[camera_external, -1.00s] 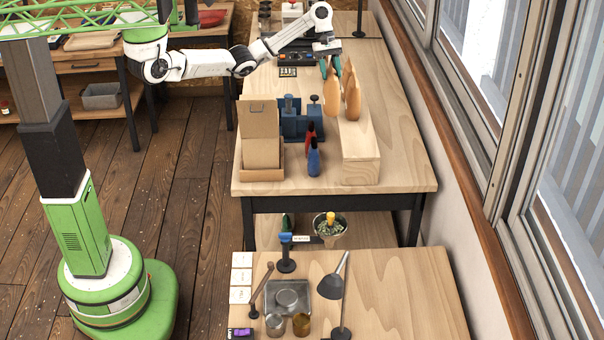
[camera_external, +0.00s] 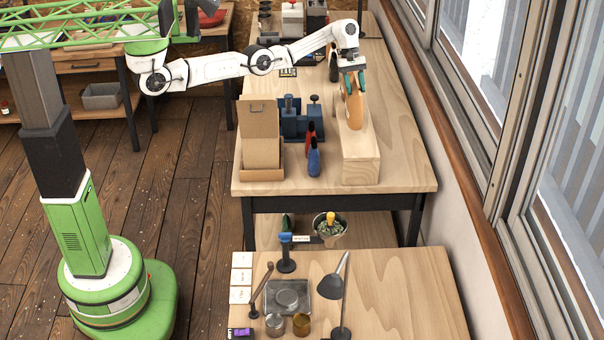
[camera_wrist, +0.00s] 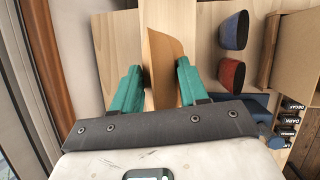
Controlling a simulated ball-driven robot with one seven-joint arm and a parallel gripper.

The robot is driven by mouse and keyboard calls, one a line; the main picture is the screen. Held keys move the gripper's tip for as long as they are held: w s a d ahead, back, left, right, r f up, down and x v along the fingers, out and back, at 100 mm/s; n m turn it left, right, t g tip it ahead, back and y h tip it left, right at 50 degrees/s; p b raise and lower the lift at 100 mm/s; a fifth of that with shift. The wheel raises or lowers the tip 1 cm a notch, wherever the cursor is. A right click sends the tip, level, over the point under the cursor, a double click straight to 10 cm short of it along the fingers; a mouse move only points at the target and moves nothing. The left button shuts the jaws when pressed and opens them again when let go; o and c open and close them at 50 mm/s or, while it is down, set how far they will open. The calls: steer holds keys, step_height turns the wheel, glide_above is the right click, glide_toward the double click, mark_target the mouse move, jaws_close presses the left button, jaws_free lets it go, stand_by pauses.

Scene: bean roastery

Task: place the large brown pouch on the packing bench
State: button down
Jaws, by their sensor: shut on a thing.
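My gripper (camera_external: 355,83) has its teal fingers closed on the sides of an orange-brown pouch (camera_external: 355,108). The pouch is upright, over the pale wooden block (camera_external: 362,160) on the packing bench (camera_external: 405,168). I cannot tell whether its bottom touches the block. In the wrist view the pouch (camera_wrist: 163,60) lies between the two fingertips (camera_wrist: 158,85), with the block's top (camera_wrist: 185,15) below it. A second pouch, seen earlier on the block, is not distinct now and may be hidden behind the held one.
Farther left are a cardboard box (camera_external: 262,150) and a blue device (camera_external: 290,122). The bench's right strip is clear, with windows (camera_external: 480,90) beyond.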

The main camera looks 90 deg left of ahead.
steer(key=shift+w+d+f, duration=0.15)
steer(key=shift+w+f, duration=0.1)
steer(key=shift+f, duration=0.05)
steer(key=shift+f+p, duration=0.65)
steer(key=shift+f, duration=0.95)
steer(key=shift+f, duration=0.2)
steer(key=c, duration=0.6)
jaws_free()
steer(key=p+v, duration=0.1)
steer(key=v, duration=1)
steer(key=shift+w+d+r, duration=0.1)
steer(key=shift+d, duration=0.05)
steer(key=shift+a+r+p, duration=0.35)
steer(key=shift+r+p, duration=0.25)
steer(key=shift+p, duration=0.05)
